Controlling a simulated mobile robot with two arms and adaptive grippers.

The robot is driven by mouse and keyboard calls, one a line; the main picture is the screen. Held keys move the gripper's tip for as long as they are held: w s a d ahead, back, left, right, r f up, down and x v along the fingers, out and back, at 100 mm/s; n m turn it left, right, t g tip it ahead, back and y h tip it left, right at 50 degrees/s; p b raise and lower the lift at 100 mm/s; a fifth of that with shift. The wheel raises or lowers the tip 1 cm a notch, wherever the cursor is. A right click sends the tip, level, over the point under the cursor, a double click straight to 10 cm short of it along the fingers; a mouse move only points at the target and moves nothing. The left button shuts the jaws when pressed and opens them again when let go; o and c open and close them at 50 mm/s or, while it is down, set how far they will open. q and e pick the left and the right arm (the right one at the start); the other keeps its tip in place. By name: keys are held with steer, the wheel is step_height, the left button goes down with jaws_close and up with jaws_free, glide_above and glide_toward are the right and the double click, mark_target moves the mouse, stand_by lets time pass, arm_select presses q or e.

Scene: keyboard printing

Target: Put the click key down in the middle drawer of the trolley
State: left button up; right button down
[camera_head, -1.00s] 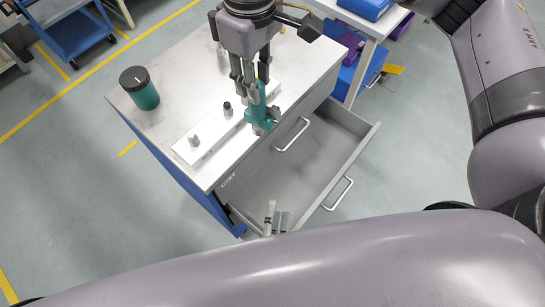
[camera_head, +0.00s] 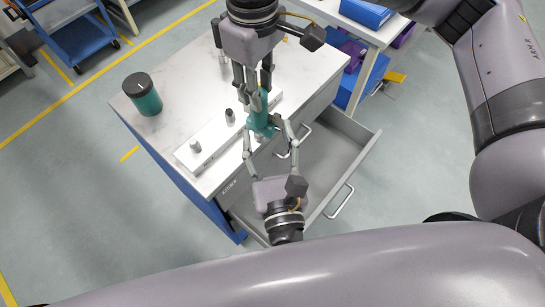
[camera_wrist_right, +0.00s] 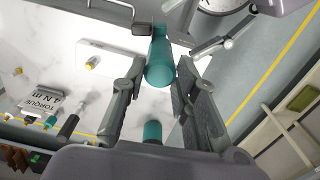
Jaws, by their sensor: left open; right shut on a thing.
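The click key (camera_head: 262,121), a teal tool, is held above the near edge of the trolley top (camera_head: 190,75). My right gripper (camera_head: 252,97) is shut on it from above. In the right wrist view the teal click key (camera_wrist_right: 160,62) shows between its fingers. My left gripper (camera_head: 272,134) is open, its fingers spread on either side of the key's lower end; I cannot tell whether they touch it. Below, a grey drawer (camera_head: 352,158) stands pulled out under the top drawer, its visible floor bare. My left gripper and arm hide its near-left part.
A white holder (camera_head: 207,150) with dark-topped pegs lies on the trolley top beside the key. A table with a blue bin (camera_head: 364,12) is behind right. Open floor lies left.

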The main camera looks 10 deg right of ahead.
mark_target(264, 121)
arm_select(q)
steer(key=w, duration=0.6)
steer(key=shift+d, duration=0.15)
steer(key=c, duration=0.6)
steer(key=shift+d, duration=0.2)
jaws_close()
arm_select(e)
steer(key=shift+a, duration=0.15)
arm_select(q)
steer(key=shift+r, duration=0.1)
arm_select(e)
steer(key=c, duration=1.5)
jaws_free()
arm_select(q)
steer(key=shift+a, duration=0.1)
arm_select(e)
steer(key=o, duration=0.3)
arm_select(q)
steer(key=shift+a, duration=0.1)
